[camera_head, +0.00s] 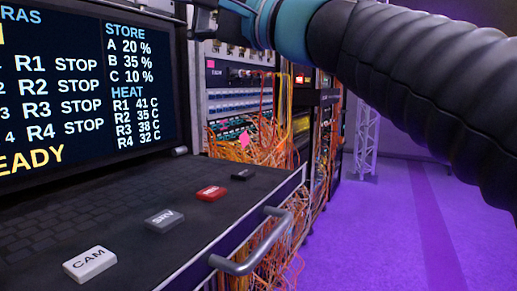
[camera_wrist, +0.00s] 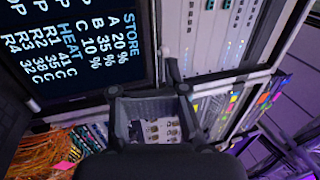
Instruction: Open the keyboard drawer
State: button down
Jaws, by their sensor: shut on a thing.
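The keyboard drawer (camera_head: 140,212) is out in front of the rack, with its keyboard and key blocks bare. A grey bar handle (camera_head: 250,258) is on its front edge. The lit screen lid (camera_head: 85,90) stands raised at the drawer's back left; it also shows in the wrist view (camera_wrist: 75,45). My gripper (camera_head: 203,18) is at the lid's upper right corner, well above the handle. In the wrist view its two fingers (camera_wrist: 150,95) are at the lid's corner, shut on its edge. The exact contact is hard to see.
A rack (camera_head: 240,100) with orange cables stands behind the drawer, and cables also hang below it. Key blocks, including a white CAM one (camera_head: 90,264), lie along the drawer's front. Purple floor (camera_head: 390,235) is open to the right, with a truss (camera_head: 366,140) farther back.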

aim_at(44, 227)
jog(key=u, duration=0.05)
jog(key=k, duration=1.1)
